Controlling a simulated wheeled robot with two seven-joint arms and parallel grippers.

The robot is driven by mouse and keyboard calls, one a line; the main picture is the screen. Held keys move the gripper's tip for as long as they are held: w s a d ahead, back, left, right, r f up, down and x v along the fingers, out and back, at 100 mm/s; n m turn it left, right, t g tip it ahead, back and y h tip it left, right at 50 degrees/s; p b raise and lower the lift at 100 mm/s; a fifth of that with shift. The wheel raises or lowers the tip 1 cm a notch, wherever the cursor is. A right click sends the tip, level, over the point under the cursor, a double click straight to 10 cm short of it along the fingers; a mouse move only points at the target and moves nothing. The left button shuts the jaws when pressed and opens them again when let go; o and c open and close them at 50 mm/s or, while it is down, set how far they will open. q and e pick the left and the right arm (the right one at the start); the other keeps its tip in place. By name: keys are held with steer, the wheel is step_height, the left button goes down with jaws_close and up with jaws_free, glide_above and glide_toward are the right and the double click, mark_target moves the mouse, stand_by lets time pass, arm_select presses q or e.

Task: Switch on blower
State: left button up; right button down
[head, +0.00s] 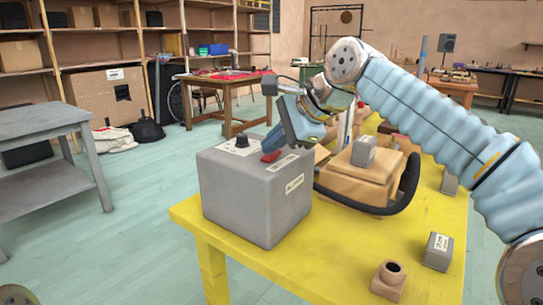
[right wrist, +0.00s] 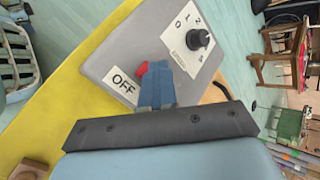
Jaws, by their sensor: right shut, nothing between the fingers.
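The blower is a grey box (head: 255,200) on the near left corner of the yellow table. Its top has a black knob (head: 241,142) on a white dial plate and a red switch (head: 271,156) near the right edge. The right wrist view shows the red switch (right wrist: 143,68) beside a white OFF label (right wrist: 122,85), and the knob (right wrist: 197,39) farther off. My right gripper (head: 273,143) is shut and empty, its blue fingertips (right wrist: 157,72) right at the switch and partly hiding it. I cannot tell whether they touch it. My left gripper is not in view.
A black hose (head: 395,200) curves beside a wooden block (head: 358,185) just right of the blower. A small grey box (head: 438,251) and a wooden piece with a hole (head: 389,281) stand at the table's front right. The yellow tabletop (head: 330,245) between is clear.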

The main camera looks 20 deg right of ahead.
steer(key=shift+d+f, duration=0.15)
steer(key=shift+f, duration=0.6)
steer(key=shift+r, duration=0.1)
steer(key=shift+w+r+p, duration=0.1)
steer(key=shift+r+p, duration=0.3)
steer(key=shift+p, duration=0.15)
steer(key=shift+r, duration=0.1)
